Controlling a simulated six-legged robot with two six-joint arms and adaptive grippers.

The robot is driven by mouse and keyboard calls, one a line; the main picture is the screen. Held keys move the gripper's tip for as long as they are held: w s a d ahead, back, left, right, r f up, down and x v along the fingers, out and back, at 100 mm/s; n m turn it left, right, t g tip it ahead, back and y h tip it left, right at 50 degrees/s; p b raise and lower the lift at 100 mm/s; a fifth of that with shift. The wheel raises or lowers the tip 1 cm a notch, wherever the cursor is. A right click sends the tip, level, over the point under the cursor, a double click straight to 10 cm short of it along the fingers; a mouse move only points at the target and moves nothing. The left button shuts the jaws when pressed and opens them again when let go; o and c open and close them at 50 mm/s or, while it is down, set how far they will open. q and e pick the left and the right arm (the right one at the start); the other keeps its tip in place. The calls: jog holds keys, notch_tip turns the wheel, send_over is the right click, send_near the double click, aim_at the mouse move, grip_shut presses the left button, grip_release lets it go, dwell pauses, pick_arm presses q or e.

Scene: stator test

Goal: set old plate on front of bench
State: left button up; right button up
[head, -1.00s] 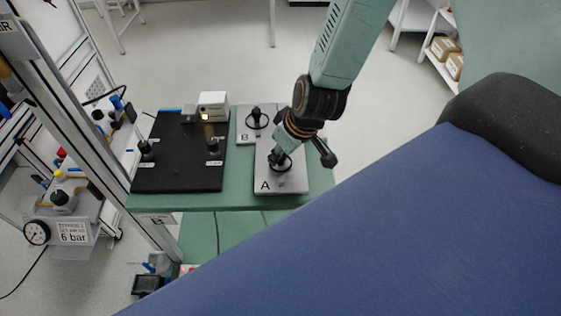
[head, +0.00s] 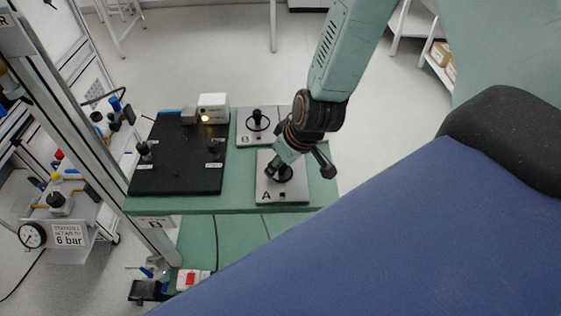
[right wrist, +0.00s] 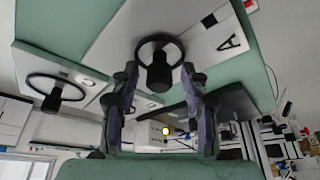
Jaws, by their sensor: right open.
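Plate A (head: 293,196), a grey metal plate marked "A" with a black ring and a central knob, lies on the front right of the green bench (head: 235,204). It also shows in the right wrist view (right wrist: 208,40), where its black knob (right wrist: 159,75) stands between my fingers. My right gripper (head: 277,172) is open over this knob, with a gap on each side. Nothing shows which plate is the old one. My left gripper is not in view.
A black board (head: 180,180) with small knobs covers the bench's left part. A white box (head: 213,104) with a lit amber lamp stands at its back. A metal frame post (head: 85,125) rises left of the bench. A pressure gauge (head: 32,235) is beyond it.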

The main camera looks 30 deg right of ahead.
aim_at(292, 181)
jog(key=shift+s+r+p, duration=0.1)
jog(key=shift+r+p, duration=0.35)
jog(key=shift+r, duration=0.15)
jog(key=p+v, duration=0.9)
jog(key=v, duration=0.2)
jog(key=shift+s, duration=0.1)
jog(key=s+a+f+m+g, duration=0.1)
jog(key=s+a+f+g, duration=0.1)
jog(key=s+f, duration=0.4)
jog(key=s+a+f+m+g+h, duration=0.1)
jog(key=s+f, duration=0.5)
jog(key=s, duration=0.8)
jog(key=shift+s+a+f+m+g, duration=0.15)
jog(key=shift+s+a+m+g, duration=0.15)
jog(key=shift+a+m+g, duration=0.5)
jog(key=shift+a, duration=0.15)
